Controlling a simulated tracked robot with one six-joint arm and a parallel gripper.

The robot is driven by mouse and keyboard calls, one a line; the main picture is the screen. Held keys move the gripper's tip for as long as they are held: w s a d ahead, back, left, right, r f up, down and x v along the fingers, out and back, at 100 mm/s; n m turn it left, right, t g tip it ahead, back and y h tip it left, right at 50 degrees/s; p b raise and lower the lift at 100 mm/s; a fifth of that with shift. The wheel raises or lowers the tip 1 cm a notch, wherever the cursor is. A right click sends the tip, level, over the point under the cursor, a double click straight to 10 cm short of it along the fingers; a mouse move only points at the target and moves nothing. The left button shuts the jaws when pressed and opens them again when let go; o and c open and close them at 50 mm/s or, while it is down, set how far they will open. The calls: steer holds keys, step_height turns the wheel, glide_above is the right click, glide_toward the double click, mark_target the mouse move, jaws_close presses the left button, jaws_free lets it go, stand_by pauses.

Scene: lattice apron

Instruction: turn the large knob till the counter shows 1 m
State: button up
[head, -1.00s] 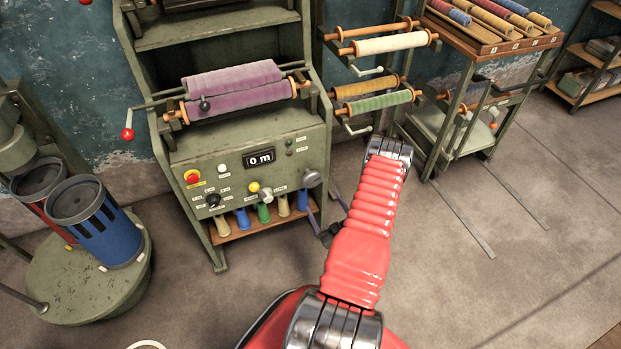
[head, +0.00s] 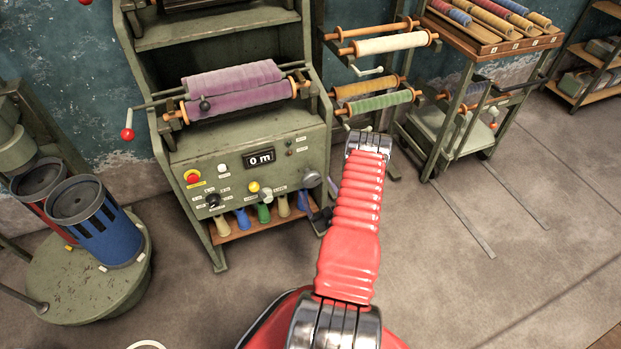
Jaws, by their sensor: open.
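The counter (head: 261,157) on the green machine's front panel reads "0 m". A large grey knob (head: 312,178) sits at the panel's right end. A smaller black knob (head: 213,200) is at the lower left, and a pale knob (head: 267,196) is near the middle. My gripper (head: 321,197) is open and empty, just below and beside the large grey knob, fingers pointing towards it. My red arm hides part of the gripper. I cannot tell whether a finger touches the knob.
A red stop button (head: 192,177), white button (head: 222,168) and yellow button (head: 254,187) share the panel. Several coloured cones stand on the wooden shelf (head: 247,231) below. A rack of rollers (head: 373,104) stands close at right. The floor (head: 480,290) is clear at right.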

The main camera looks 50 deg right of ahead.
mark_target(313, 182)
steer(key=x, duration=0.7)
steer(key=shift+w+d, duration=0.1)
steer(key=shift+w, duration=0.05)
steer(key=shift+c, duration=0.4)
steer(key=c, duration=1)
